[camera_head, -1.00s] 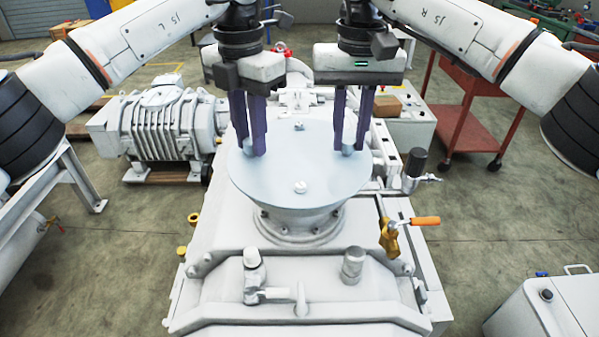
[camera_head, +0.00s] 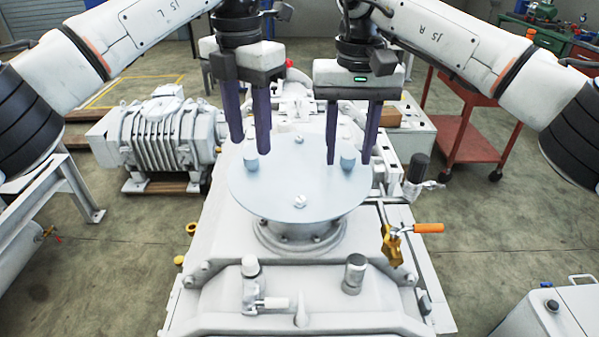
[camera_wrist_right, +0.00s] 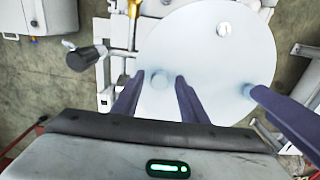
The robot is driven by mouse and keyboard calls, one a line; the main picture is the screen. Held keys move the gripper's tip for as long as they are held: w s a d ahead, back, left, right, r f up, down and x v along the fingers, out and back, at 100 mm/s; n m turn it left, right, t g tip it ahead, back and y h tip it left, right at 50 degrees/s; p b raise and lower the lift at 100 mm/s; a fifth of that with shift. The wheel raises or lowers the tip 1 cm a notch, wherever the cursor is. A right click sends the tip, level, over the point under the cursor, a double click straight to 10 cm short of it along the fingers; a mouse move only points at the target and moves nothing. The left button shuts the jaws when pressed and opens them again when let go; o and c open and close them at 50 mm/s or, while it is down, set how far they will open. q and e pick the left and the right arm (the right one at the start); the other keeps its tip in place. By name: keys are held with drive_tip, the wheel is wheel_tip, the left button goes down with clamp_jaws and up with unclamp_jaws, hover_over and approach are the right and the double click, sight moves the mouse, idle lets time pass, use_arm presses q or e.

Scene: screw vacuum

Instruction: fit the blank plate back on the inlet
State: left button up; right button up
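The blank plate (camera_head: 296,182) is a pale blue-grey disc lying on top of the round inlet (camera_head: 300,236); it looks level. It has a left knob (camera_head: 250,160), a right knob (camera_head: 348,159) and two small bolts. My left gripper (camera_head: 250,148) is open and empty, its fingertips just above the left knob. My right gripper (camera_head: 348,163) is open, its fingers spread either side of the right knob in the picture. The seam between plate and inlet is mostly hidden.
An orange-handled brass valve (camera_head: 394,245) and a black-capped fitting (camera_head: 418,168) stand to the right of the plate. A grey cylinder (camera_head: 354,273) and a white valve (camera_head: 252,285) stand in front. A ribbed blower (camera_head: 160,135) is at the left, a red cart (camera_head: 470,130) at the right.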

drive_tip(key=shift+r, duration=0.15)
use_arm(q)
wheel_tip(320, 180, up, 8)
drive_tip(key=shift+r, duration=0.2)
use_arm(e)
wheel_tip(320, 180, up, 12)
use_arm(q)
drive_tip(key=shift+s+f, duration=0.1)
use_arm(e)
drive_tip(key=shift+s+f, duration=0.1)
drive_tip(key=shift+f, duration=0.1)
